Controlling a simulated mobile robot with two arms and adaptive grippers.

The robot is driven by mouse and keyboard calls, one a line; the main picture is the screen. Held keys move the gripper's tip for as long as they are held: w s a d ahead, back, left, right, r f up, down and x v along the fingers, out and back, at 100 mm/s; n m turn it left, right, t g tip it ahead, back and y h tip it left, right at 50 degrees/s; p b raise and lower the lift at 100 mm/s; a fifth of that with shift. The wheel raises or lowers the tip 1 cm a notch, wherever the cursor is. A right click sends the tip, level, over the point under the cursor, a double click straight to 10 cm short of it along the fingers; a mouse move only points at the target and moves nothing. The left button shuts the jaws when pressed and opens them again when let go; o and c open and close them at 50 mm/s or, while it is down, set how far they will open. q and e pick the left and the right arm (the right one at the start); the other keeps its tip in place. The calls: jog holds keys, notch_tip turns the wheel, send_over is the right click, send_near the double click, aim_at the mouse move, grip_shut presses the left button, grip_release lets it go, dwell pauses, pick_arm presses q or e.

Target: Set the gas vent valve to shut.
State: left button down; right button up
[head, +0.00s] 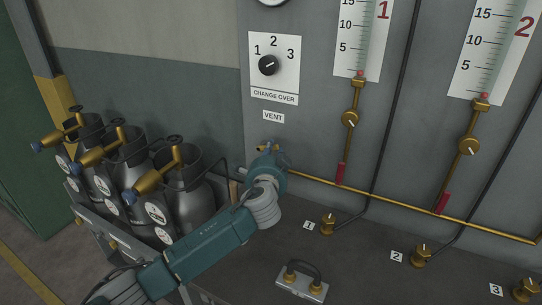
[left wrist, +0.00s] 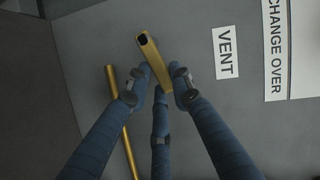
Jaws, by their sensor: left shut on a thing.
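The gas vent valve's brass handle (left wrist: 155,62) shows in the left wrist view as a square bar, slanted, with a dark spot on its end. My left gripper (left wrist: 156,86) is shut on it, with its blue fingers on both sides and another finger below. In the head view, my left gripper (head: 268,157) is at the wall under the white VENT label (head: 273,117) and hides most of the valve. Only a small brass piece shows (head: 262,148). My right gripper is not in view.
A brass pipe (head: 400,208) runs right along the wall from the valve. Gas cylinders (head: 186,190) stand at left, close to my left arm. The change-over knob (head: 268,65) is above. Two gauges with brass fittings are at right. Numbered brass fittings (head: 327,224) stand on the ledge.

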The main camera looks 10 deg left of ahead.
pick_arm(q)
jog(key=shift+f+m+t+y+b, duration=0.4)
jog(key=shift+f+m+t+b, duration=0.55)
jog(key=shift+m+b, duration=0.9)
jog(key=shift+f, duration=0.15)
jog(key=c, duration=1.5)
grip_release()
